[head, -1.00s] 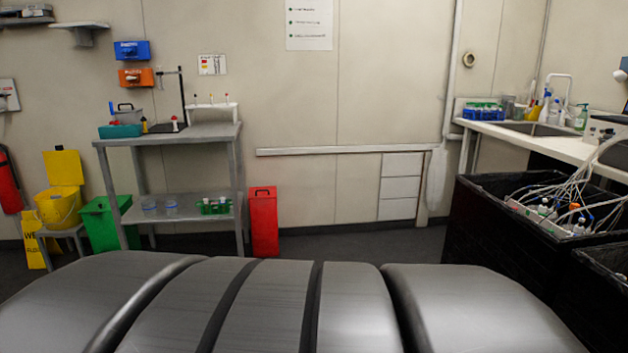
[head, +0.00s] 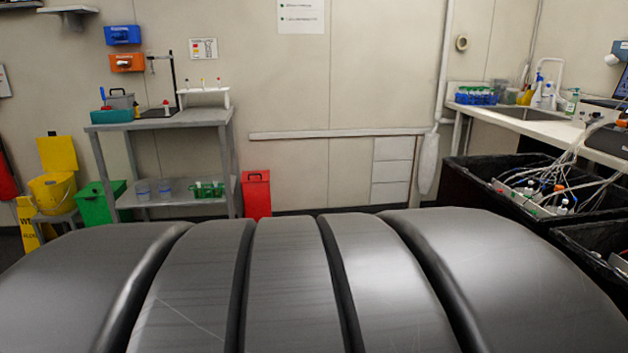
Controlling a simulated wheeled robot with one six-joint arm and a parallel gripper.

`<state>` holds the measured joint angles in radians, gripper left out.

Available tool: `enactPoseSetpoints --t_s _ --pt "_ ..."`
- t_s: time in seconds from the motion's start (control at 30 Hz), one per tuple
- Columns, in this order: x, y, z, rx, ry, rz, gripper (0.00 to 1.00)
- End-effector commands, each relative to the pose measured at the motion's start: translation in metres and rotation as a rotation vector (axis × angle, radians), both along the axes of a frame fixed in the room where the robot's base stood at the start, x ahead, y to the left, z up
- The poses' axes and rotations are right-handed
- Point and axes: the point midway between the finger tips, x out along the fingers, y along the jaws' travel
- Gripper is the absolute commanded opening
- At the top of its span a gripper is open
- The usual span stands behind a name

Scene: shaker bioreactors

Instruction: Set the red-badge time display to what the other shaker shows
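Two black open-topped boxes stand at the right, and they may be the shakers. The farther box (head: 482,208) holds bottles with coloured caps (head: 545,192) and many pale tubes. The nearer box (head: 575,238) is cut off by the right edge. I see no red badge and no readable time display on either one. My gripper is out of view. A large dark ribbed surface fills the bottom of the picture.
A grey metal table (head: 165,121) stands at the left with lab items on it. A sink counter (head: 540,122) is at the right. Some floor shows by the back wall.

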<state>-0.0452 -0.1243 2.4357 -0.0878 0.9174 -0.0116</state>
Motion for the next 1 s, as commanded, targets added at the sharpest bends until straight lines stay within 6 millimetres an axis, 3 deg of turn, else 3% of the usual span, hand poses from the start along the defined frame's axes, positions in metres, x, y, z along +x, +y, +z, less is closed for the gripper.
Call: enactPoseSetpoints --t_s 0.73,1.0 --pt "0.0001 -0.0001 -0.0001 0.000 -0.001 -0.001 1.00" --pt "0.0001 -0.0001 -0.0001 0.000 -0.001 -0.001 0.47"
